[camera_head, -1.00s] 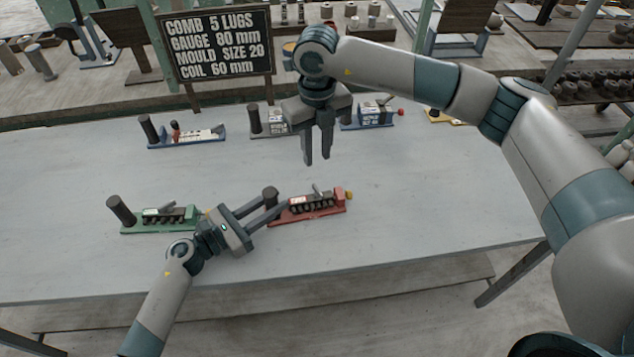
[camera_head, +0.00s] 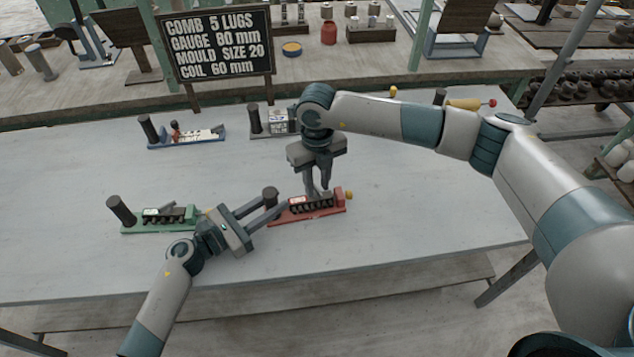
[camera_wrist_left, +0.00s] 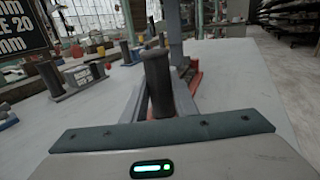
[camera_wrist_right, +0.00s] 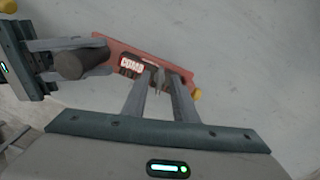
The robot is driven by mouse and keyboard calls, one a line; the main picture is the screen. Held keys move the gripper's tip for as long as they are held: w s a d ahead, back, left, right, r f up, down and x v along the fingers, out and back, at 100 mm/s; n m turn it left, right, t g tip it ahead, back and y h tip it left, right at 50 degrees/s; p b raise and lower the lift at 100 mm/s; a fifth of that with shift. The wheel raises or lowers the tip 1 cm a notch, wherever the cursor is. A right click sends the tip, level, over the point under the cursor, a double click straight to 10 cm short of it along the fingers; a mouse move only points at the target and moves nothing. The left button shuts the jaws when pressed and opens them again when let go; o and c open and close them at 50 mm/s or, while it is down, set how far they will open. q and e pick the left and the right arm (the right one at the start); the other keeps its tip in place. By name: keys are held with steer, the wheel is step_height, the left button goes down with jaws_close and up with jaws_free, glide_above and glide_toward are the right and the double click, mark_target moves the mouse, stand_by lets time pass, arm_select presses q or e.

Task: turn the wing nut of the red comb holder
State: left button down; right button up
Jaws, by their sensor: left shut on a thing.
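The red comb holder (camera_head: 328,211) lies on the grey table, with a dark upright post (camera_head: 270,193) at its left end and a yellow knob (camera_head: 349,195) at its right end. My left gripper (camera_head: 273,203) is shut on that post; the left wrist view also shows the post (camera_wrist_left: 157,80) between the fingers. My right gripper (camera_head: 317,191) points down over the holder's dark comb. In the right wrist view its fingers are apart, on either side of a small grey piece, seemingly the wing nut (camera_wrist_right: 159,80). Whether they touch it I cannot tell.
A green comb holder (camera_head: 158,229) lies left of my left gripper. A blue holder (camera_head: 185,140) and a grey one (camera_head: 265,130) stand farther back, by a sign (camera_head: 218,45) with comb sizes. The table's front and right are clear.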

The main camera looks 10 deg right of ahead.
jaws_close()
steer(key=shift+n, duration=0.4)
steer(key=n, duration=0.9)
steer(key=shift+a, duration=0.1)
steer(key=n, duration=0.6)
steer(key=shift+s+n, duration=0.1)
steer(key=shift+n, duration=0.3)
steer(key=n, duration=0.5)
steer(key=shift+s+n, duration=0.1)
steer(key=shift+n, duration=0.2)
arm_select(q)
steer(key=shift+f, duration=0.1)
